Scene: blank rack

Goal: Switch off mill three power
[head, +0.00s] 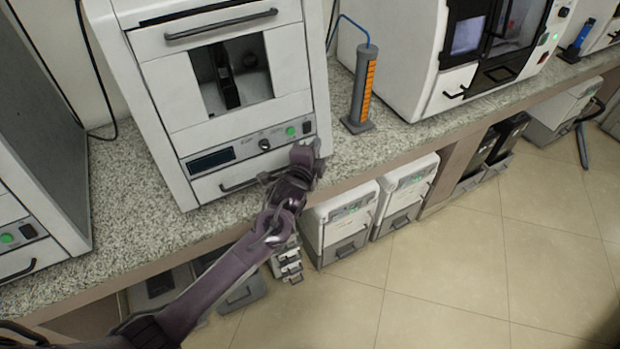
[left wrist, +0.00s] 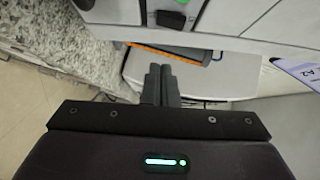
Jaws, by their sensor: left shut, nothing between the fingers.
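A white mill (head: 220,100) with a dark-framed window stands on the counter in the head view. Its lower front panel has a display, a knob (head: 264,144), a lit green button (head: 291,131) and a small black switch (head: 307,127). I cannot read which mill is number three. My left gripper (head: 306,153) is at the lower right corner of this mill's front, just below the switch. In the left wrist view its fingers (left wrist: 160,72) are together and empty, with the black switch (left wrist: 171,20) beyond the tips. Contact with the mill cannot be told. My right gripper is not in view.
The speckled counter (head: 130,185) also holds another machine (head: 30,235) at left, an orange-striped column (head: 364,90) and a large white machine (head: 400,60) at right. White boxes (head: 340,222) stand below the counter. The tiled floor (head: 480,270) is clear in front.

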